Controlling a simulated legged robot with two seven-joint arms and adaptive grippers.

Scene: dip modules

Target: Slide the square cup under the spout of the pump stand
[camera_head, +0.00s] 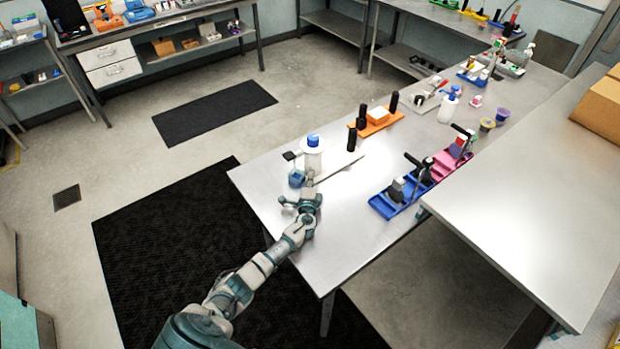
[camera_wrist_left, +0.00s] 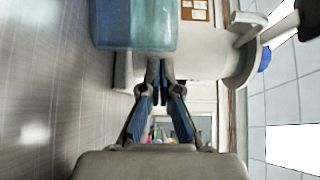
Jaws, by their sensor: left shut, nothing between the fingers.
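The square cup (camera_head: 297,178) is small, blue and see-through, and sits on the table near its left edge. It fills the top of the left wrist view (camera_wrist_left: 137,25), where the picture is turned sideways. The pump stand (camera_head: 313,158) is whitish with a blue cap and stands just behind the cup; its pale body also shows in the wrist view (camera_wrist_left: 205,66). A black piece (camera_head: 291,155) sticks out to its left. My left gripper (camera_head: 304,190) is shut and empty, its fingertips (camera_wrist_left: 160,62) close by the cup; I cannot tell whether they touch. My right gripper is out of view.
A long pale strip (camera_head: 340,169) lies right of the stand. An orange holder (camera_head: 376,122) with black posts is behind. Blue (camera_head: 402,195) and pink (camera_head: 447,163) trays stand to the right. The table's front part (camera_head: 345,235) is clear.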

